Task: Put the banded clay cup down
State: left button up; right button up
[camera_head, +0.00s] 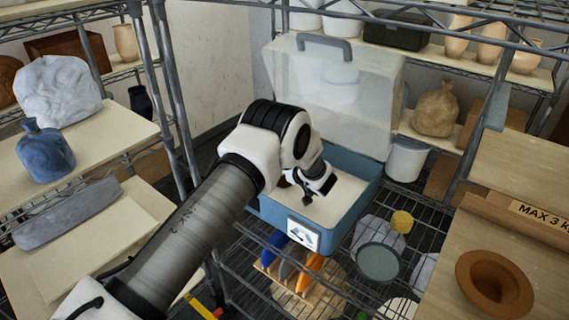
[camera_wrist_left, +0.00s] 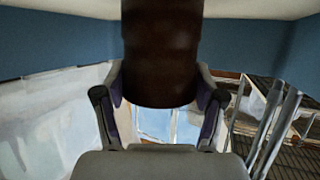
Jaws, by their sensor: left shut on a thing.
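In the left wrist view a dark brown clay cup (camera_wrist_left: 162,55) sits between the fingers of my left gripper (camera_wrist_left: 160,98), which is shut on it. Its bands cannot be made out in the shadow. In the head view my left gripper (camera_head: 312,190) reaches into the open blue bin (camera_head: 345,218), over its pale floor. I cannot tell whether the cup touches the bin floor. My right gripper is in neither view.
The bin's clear lid (camera_head: 335,100) stands open behind it. A wire shelf below holds a plate rack (camera_head: 290,275) and a grey-green bowl (camera_head: 378,262). A brown dish (camera_head: 494,284) lies on the right-hand board. A blue bottle (camera_head: 44,150) stands on the left shelf.

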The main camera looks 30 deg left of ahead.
pick_arm(q)
jog(key=shift+s+r, duration=0.15)
jog(key=shift+s, duration=0.2)
jog(key=o, duration=1.2)
jog(key=shift+f, duration=0.25)
jog(key=shift+c, duration=0.2)
jog(key=o, duration=0.3)
jog(key=shift+w, duration=0.2)
jog(key=shift+o, duration=0.2)
jog(key=shift+s, duration=0.1)
jog(key=shift+r, duration=0.25)
jog(key=b+v, duration=0.2)
jog(key=v, duration=1)
